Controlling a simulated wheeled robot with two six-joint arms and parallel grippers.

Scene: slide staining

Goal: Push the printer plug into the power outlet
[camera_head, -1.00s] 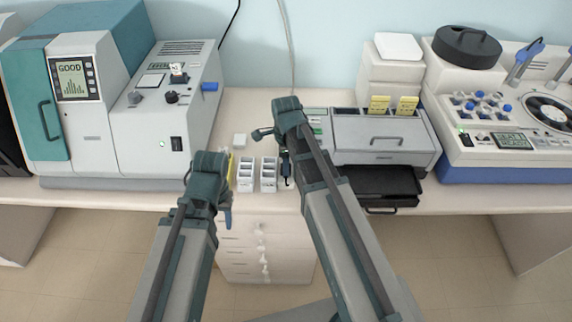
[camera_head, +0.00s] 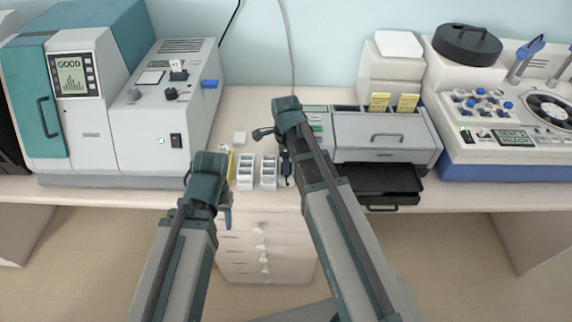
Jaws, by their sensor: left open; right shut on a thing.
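The grey printer (camera_head: 380,137) with its black front tray (camera_head: 384,184) stands on the bench right of centre. My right gripper (camera_head: 287,166) is over the bench just left of it, pointing down and largely hidden by my own wrist. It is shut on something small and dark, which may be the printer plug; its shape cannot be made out. I cannot make out the power outlet. My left gripper (camera_head: 228,208) is open and empty at the front edge of the bench, low and to the left, partly hidden by its wrist.
Two white slotted racks (camera_head: 246,172) (camera_head: 268,172) lie between my grippers. A teal and white machine (camera_head: 92,92) fills the left, and a white and blue console (camera_head: 500,150) the right. A cable (camera_head: 287,50) runs down the wall.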

